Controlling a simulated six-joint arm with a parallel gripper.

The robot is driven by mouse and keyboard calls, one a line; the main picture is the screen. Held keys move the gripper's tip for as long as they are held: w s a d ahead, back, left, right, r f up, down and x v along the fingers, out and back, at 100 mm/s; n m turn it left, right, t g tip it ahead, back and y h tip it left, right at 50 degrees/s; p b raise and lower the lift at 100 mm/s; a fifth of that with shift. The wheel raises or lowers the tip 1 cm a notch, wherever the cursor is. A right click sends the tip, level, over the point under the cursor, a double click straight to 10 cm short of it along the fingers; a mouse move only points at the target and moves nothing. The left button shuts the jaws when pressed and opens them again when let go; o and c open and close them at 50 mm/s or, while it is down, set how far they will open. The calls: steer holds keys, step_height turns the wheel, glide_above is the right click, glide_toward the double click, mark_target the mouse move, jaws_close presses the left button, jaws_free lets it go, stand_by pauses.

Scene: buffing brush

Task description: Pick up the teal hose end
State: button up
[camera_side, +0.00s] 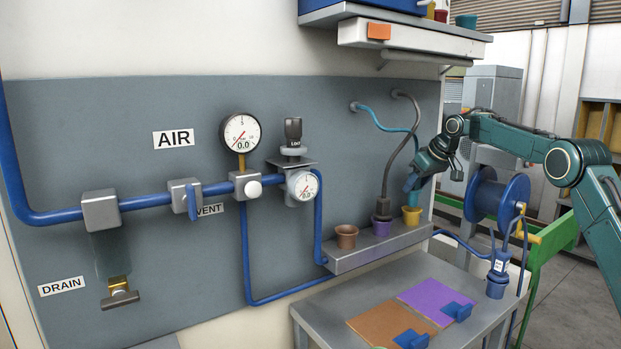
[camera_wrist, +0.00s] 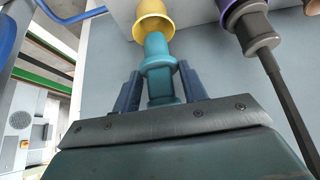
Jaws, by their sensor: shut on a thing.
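The teal hose end (camera_wrist: 158,55) is a ribbed, stepped fitting in the wrist view. My gripper (camera_wrist: 160,85) is shut on it, with one blue finger on each side. The yellow cup (camera_wrist: 153,20) is just beyond the tip of the hose end; I cannot tell whether the tip is inside its mouth or just above it. In the side view my gripper (camera_side: 412,180) is above the yellow cup (camera_side: 411,217) at the right end of the grey shelf. The teal hose (camera_side: 377,122) comes out of the wall panel and bends down towards my gripper.
A dark hose ends in a purple cup (camera_side: 381,226), close beside the yellow one. A brown cup (camera_side: 347,236) stands further left on the shelf (camera_side: 372,250). A blue hose reel (camera_side: 497,197) is right of my gripper. A table with brown and purple mats (camera_side: 440,299) lies below.

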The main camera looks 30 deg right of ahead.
steer(key=shift+r, duration=1.2)
steer(key=s, duration=1.8)
step_height(320, 180, up, 9)
steer(key=w+a, duration=0.9)
steer(key=a, duration=0.3)
steer(key=w+a, duration=0.9)
steer(key=a, duration=0.3)
steer(key=shift+f, duration=2.6)
steer(key=shift+f, duration=0.15)
